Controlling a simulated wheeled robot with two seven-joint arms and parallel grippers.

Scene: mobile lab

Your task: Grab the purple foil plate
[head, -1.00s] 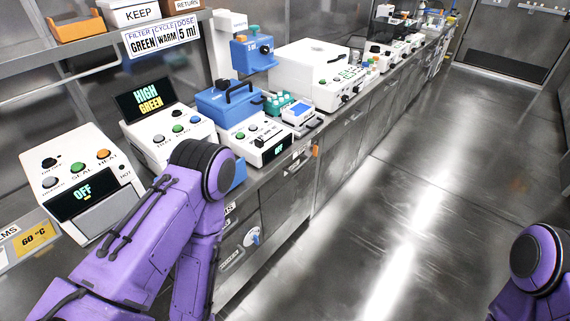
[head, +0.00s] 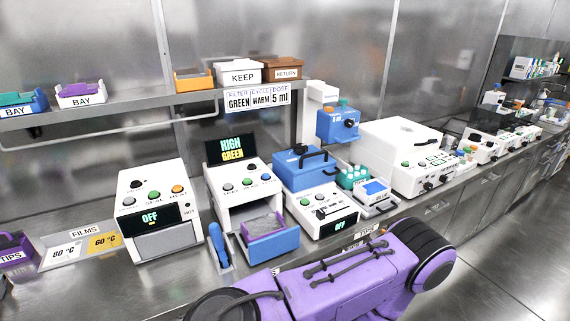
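A purple plate with a grey, foil-like top (head: 265,227) sits in a blue tray (head: 272,247), which sticks out at the front of a white machine showing HIGH GREEN (head: 245,183). The plate's purple front edge shows, and its top seems flat. A purple arm of mine crosses the bottom of the head view, in front of the bench edge and below the tray. Neither of my grippers shows in the head view, so I cannot see their fingers.
A white sealer reading OFF (head: 153,215) stands farther left, by film pads (head: 82,247). A shelf (head: 130,106) with bins runs above. Bare bench lies front left.

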